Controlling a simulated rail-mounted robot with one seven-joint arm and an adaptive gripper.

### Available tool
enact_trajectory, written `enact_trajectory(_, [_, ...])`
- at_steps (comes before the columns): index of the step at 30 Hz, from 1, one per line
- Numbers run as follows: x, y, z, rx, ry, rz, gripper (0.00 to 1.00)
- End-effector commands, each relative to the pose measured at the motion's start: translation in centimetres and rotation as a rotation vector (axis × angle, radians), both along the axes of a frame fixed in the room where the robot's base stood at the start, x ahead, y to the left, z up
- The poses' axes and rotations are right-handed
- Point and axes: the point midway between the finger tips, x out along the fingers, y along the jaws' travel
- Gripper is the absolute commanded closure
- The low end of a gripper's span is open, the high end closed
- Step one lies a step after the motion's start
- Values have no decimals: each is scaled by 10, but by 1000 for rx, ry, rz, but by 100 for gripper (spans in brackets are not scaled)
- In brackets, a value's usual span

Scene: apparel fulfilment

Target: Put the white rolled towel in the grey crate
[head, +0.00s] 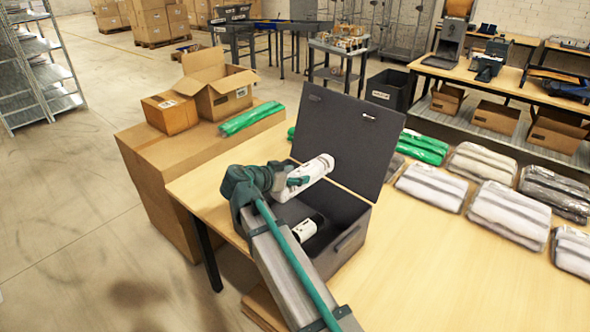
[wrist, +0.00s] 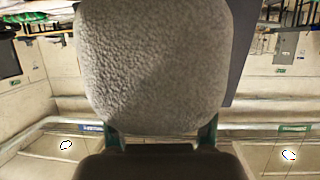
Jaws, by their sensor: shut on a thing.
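The white rolled towel (wrist: 155,65) fills the upper middle of the wrist view, close to the camera, with a fluffy pale surface. My gripper (wrist: 160,136) is shut on it, with a green fingertip showing at each lower side. The grey crate (head: 349,244) stands on the table in the head view with its lid (head: 345,135) raised. My arm crosses in front of the crate and hides part of its opening. In the head view I cannot clearly tell the held towel from the white parts around my wrist.
Several bagged garments (head: 509,212) lie on the table right of the crate. A green package (head: 250,118) and an open cardboard box (head: 218,85) sit on cartons to the left. The bare tabletop (head: 420,270) right of the crate is free.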

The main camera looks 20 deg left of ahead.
Motion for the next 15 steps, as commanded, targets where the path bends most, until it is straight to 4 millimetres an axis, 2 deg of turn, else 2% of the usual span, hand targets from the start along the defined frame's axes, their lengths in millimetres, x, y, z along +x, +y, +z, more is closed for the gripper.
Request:
enact_trajectory(9, [0,0,-30,-1,-1,0,80])
enact_trajectory(15, [0,0,-36,0,-1,0,80])
